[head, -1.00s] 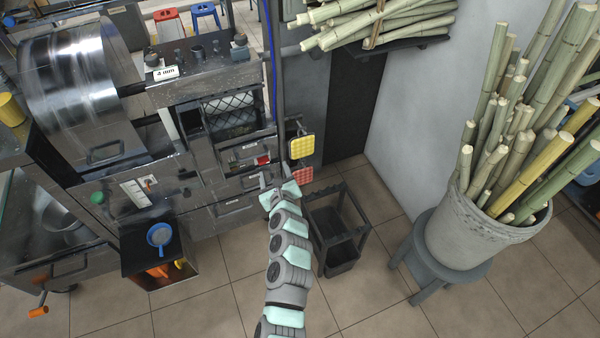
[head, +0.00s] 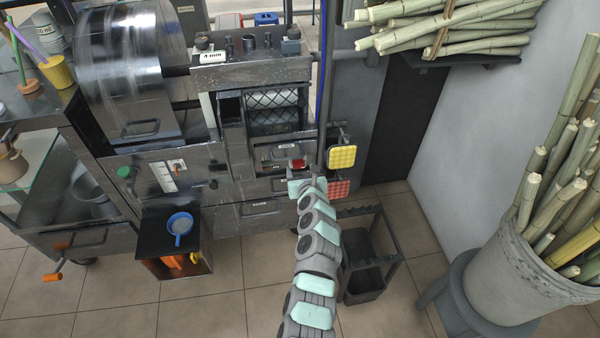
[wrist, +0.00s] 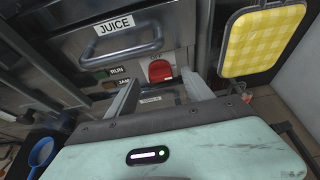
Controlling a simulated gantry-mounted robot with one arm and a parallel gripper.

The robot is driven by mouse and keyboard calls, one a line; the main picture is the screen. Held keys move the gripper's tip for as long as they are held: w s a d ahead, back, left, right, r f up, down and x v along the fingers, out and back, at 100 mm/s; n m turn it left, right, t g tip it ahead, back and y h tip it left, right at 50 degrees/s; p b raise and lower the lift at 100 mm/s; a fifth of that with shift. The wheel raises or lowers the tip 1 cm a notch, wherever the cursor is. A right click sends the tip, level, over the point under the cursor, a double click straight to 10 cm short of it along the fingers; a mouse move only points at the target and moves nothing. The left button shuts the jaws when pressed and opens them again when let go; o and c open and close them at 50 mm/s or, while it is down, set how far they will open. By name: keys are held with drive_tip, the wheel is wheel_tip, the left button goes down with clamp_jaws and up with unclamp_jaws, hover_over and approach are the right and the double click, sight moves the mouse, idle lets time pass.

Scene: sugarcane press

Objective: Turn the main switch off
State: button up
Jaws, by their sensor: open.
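The red switch (wrist: 160,71) sits on the steel machine front, with an OFF label (wrist: 155,58) just above it and RUN (wrist: 117,71) to its left. I cannot tell its exact rocker position. It also shows small in the head view (head: 297,163), just beyond my gripper. My gripper (wrist: 163,90) is open and empty, its two fingers pointing at the panel. In the wrist view the switch lies between and beyond the fingertips. I cannot tell whether a finger touches the panel; nothing shows contact with the switch.
A drawer marked JUICE with a handle (wrist: 121,45) is above the switch. A yellow checked pad (head: 341,156) and a red checked pad (head: 338,188) hang right of my gripper. A dark stand (head: 365,255) is on the floor below. A blue strainer (head: 180,225) is at left.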

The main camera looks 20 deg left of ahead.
sight(298, 165)
drive_tip(key=shift+b+x, duration=0.65)
drive_tip(key=shift+x, duration=0.55)
clamp_jaws()
